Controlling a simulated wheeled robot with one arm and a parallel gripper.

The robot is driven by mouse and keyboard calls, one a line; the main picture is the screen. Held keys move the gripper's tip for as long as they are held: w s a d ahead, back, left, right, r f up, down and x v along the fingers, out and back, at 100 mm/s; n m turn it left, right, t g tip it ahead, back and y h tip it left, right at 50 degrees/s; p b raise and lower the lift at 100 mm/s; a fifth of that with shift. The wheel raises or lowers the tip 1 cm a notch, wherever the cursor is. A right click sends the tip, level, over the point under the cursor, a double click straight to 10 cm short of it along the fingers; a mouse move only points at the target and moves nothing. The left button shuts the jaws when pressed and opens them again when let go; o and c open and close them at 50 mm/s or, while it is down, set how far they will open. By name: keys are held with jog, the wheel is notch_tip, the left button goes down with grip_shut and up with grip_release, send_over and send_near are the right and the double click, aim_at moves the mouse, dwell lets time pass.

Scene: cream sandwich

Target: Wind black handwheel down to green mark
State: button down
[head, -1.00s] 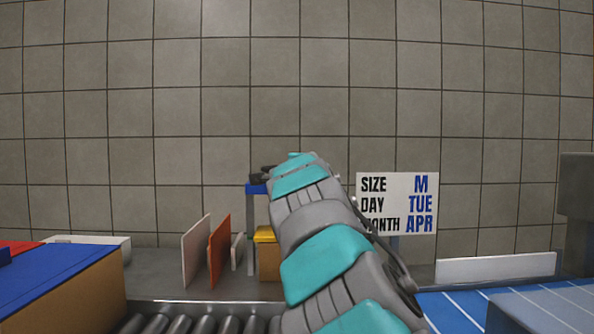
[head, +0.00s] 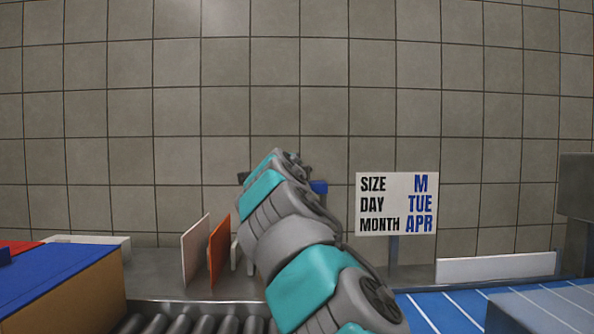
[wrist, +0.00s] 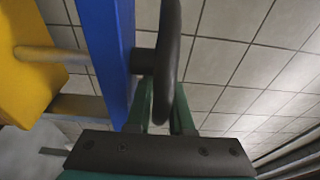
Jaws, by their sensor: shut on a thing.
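The black handwheel (wrist: 170,50) shows edge-on in the wrist view, on a short dark hub in front of a blue upright (wrist: 107,50). My gripper (wrist: 164,95) has its two green fingers on either side of the wheel's rim and is shut on it. In the head view my arm covers most of the stand. A bit of its blue top (head: 320,187) shows right of my arm, and a small dark part shows to the left. I cannot make out a green mark in either view.
A yellow block (wrist: 30,60) with a rod sits left of the blue upright. In the head view, a white panel (head: 195,252) and an orange panel (head: 219,250) stand left of my arm. A sign (head: 397,204) stands to the right. Rollers (head: 180,324) run along the front.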

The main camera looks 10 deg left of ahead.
jog(key=shift+f, duration=0.2)
jog(key=c, duration=1.1)
grip_release()
jog(key=shift+r, duration=0.1)
jog(key=shift+s, duration=0.1)
jog(key=shift+s+b, duration=0.45)
jog(key=shift+s+d+b, duration=0.2)
jog(key=shift+s+b, duration=1)
jog(key=shift+s, duration=2.15)
